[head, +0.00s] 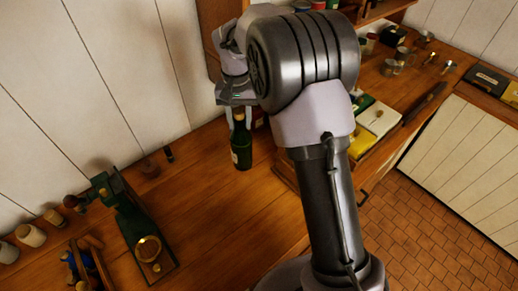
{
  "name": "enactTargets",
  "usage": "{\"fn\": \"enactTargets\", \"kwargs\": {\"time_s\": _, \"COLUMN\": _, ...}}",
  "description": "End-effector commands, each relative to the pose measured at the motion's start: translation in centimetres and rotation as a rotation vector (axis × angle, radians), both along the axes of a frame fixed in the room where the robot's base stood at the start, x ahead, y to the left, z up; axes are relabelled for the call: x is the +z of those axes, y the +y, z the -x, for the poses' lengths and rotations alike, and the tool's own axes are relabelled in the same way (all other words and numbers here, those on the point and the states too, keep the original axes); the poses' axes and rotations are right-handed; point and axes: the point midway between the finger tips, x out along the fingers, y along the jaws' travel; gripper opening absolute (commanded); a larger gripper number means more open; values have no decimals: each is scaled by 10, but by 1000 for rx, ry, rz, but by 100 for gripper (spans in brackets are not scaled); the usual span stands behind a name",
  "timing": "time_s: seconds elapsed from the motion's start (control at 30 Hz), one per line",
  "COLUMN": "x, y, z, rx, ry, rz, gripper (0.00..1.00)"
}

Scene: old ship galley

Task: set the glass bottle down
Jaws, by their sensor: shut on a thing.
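A dark green glass bottle (241,150) with a label shows in the head view, left of my arm's big joint. My gripper (238,106) is above it, with its jaws shut on the bottle's neck. The bottle looks upright over the wooden counter (215,215). I cannot tell whether its base touches the wood. My arm hides the area to the right of the bottle and part of the gripper.
A green scale-like device (130,215) with a brass pan stands at the left, near small jars (30,236) and a wooden caddy (92,262). Metal cups (398,60) and boxes are at the upper right. The counter between the device and the bottle is clear.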

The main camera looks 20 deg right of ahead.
Motion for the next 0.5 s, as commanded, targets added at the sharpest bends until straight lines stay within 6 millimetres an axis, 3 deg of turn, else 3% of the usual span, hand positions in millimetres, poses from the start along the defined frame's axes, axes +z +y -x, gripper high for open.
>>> {"fn": "enactTargets", "kwargs": {"time_s": 0.5, "x": -78, "y": 0, "z": 1, "rx": -1, "ry": 2, "rz": -1, "gripper": 0}}
